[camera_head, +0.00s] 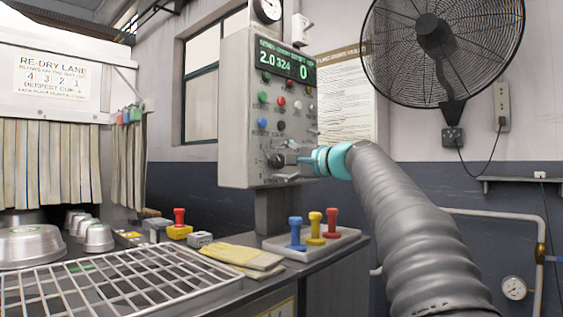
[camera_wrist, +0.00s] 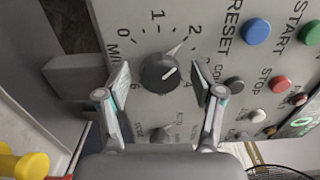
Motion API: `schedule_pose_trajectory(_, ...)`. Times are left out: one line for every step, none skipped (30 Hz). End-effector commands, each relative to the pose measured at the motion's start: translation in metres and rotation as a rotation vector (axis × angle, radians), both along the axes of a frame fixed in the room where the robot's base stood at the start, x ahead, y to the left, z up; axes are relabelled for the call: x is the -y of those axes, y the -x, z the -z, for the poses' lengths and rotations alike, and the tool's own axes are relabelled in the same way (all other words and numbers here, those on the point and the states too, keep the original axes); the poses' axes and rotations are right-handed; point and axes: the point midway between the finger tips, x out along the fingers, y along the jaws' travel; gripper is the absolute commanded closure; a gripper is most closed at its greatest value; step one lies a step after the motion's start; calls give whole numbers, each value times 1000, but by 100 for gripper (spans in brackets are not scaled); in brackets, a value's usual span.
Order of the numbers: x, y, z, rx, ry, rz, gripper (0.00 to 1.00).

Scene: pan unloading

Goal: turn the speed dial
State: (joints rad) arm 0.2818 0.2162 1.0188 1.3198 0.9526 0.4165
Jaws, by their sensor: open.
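The speed dial (camera_wrist: 160,73) is a dark round knob with a white pointer mark, on the grey control panel (camera_head: 235,110). Printed numbers surround it, with 0, 1 and 2 along the upper side in the wrist view. My gripper (camera_wrist: 162,88) is open, one finger on each side of the dial, with visible gaps; contact is not seen. In the head view my gripper (camera_head: 290,167) is at the panel's lower part, by the small dark dial (camera_head: 275,160). The panel display (camera_head: 285,64) reads 2.0, 324 and 0.
A smaller knob (camera_wrist: 160,134) sits below the dial in the wrist view, between my fingers' bases. Blue, green and red buttons (camera_wrist: 282,84) are to the right.

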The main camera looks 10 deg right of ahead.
Motion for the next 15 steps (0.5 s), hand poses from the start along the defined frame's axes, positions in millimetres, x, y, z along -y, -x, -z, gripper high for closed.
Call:
schedule_pose_trajectory(0, 0, 0, 0, 0, 0, 33)
schedule_pose_trajectory(0, 0, 0, 0, 0, 0, 33)
schedule_pose_trajectory(0, 0, 0, 0, 0, 0, 33)
schedule_pose_trajectory(0, 0, 0, 0, 0, 0, 41)
schedule_pose_trajectory(0, 0, 0, 0, 0, 0, 48)
schedule_pose_trajectory(0, 0, 0, 0, 0, 0, 58)
schedule_pose_trajectory(0, 0, 0, 0, 0, 0, 66)
schedule_pose_trajectory(0, 0, 0, 0, 0, 0, 73)
schedule_pose_trajectory(0, 0, 0, 0, 0, 0, 83)
schedule_pose_trajectory(0, 0, 0, 0, 0, 0, 91)
schedule_pose_trajectory(0, 0, 0, 0, 0, 0, 92)
schedule_pose_trajectory(0, 0, 0, 0, 0, 0, 92)
schedule_pose_trajectory(0, 0, 0, 1, 1, 0, 92)
schedule_pose_trajectory(0, 0, 0, 3, 4, 0, 92)
schedule_pose_trajectory(0, 0, 1, 10, 14, 0, 92)
